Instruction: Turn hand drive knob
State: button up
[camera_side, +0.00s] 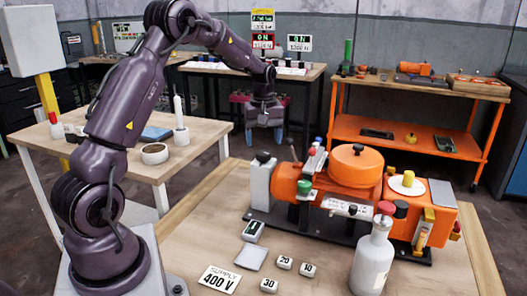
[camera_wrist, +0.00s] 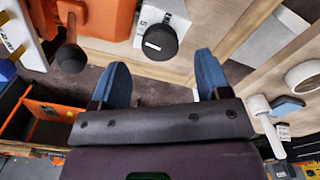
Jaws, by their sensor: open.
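The orange machine (camera_side: 355,168) stands on the front wooden table and carries several coloured knobs. I cannot tell for certain which is the hand drive knob. A dark round-ended knob (camera_wrist: 70,58) on a short stem shows beside an orange housing (camera_wrist: 100,15) in the wrist view. A black round knob (camera_wrist: 160,42) sits on a pale block between my fingers in that view; a black-topped pale block (camera_side: 262,184) stands at the machine's left end in the side view. My gripper (camera_wrist: 160,66) is open and empty, with two blue fingertips. In the side view my gripper (camera_side: 265,133) hangs beyond the machine, apart from it.
A grey-white bottle (camera_side: 372,262) with a red cap stands at the machine's front. Small number blocks (camera_side: 285,262) and a "400 V" supply plate (camera_side: 219,279) lie on the front table. An orange cart (camera_side: 410,130) stands behind at right. A wooden side table (camera_side: 110,160) is at left.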

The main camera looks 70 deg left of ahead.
aim_at(263, 153)
jog(key=shift+f, duration=2.05)
jog(key=c, duration=0.9)
